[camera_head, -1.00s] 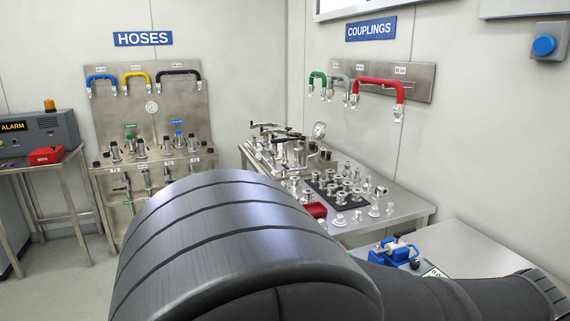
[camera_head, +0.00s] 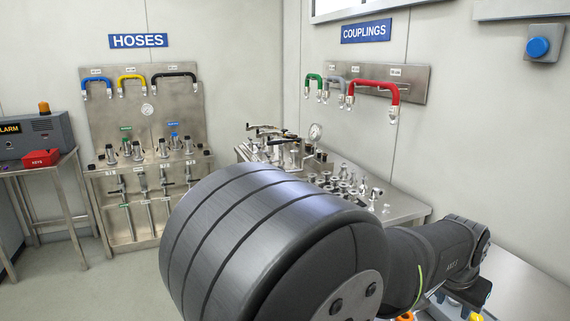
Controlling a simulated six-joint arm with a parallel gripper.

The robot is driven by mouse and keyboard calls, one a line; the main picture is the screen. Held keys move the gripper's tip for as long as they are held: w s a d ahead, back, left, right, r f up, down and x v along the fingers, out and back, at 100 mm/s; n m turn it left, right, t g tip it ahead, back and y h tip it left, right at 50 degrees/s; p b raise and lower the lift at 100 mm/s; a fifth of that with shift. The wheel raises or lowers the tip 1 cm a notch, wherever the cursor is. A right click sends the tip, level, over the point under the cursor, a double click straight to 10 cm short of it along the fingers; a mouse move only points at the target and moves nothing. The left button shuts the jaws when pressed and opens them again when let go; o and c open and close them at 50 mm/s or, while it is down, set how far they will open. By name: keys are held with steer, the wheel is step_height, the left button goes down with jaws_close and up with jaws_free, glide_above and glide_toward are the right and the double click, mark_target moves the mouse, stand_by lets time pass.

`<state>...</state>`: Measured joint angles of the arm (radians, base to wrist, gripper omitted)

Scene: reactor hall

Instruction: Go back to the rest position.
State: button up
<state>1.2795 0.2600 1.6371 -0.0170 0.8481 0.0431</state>
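My arm fills the lower middle and right of the head view, with a large dark rounded joint in front and a link reaching to the right. My gripper's fingers cannot be made out, so whether they are open or shut does not show. The arm hides most of the front of the couplings bench (camera_head: 408,208) and much of the table at right (camera_head: 520,285).
The hoses panel (camera_head: 185,103) with blue, yellow and black hoses stands at the back left. Red, grey and green hoses hang on the couplings board (camera_head: 412,82). An alarm box (camera_head: 42,135) and red box (camera_head: 40,158) sit on a side table. The floor at left is clear.

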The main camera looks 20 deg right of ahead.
steer(key=w+f, duration=0.4)
steer(key=w, duration=0.3)
steer(key=shift+w+f, duration=0.25)
steer(key=shift+f, duration=0.1)
